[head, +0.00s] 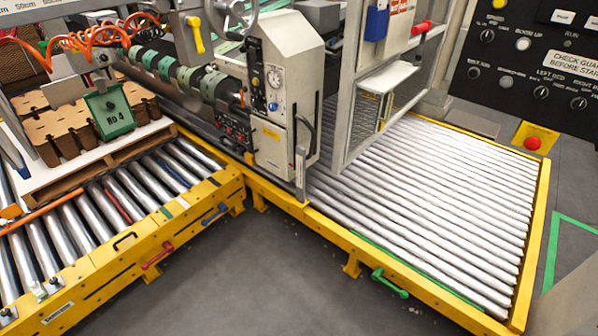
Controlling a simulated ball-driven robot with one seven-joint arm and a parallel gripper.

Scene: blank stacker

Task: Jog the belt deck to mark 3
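A roller deck (440,190) with silver rollers in a yellow frame fills the right of the head view. A second roller deck (85,228) lies at the left, with a few coloured rollers among its silver ones. Its yellow side rail (130,262) carries small coloured strips, a red handle (157,256) and a blue handle (214,214). I cannot tell which deck is the belt deck, and I can read no mark numbered 3. A black control panel (530,65) with knobs and buttons stands at the upper right. My gripper is not in view.
A grey machine head (290,75) stands between the decks, beside a mesh guard (350,120). Stacked brown blanks (75,130) rest on a pallet (90,170) at the left. A red stop button (533,143) sits below the panel. Grey floor (240,290) is clear in front.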

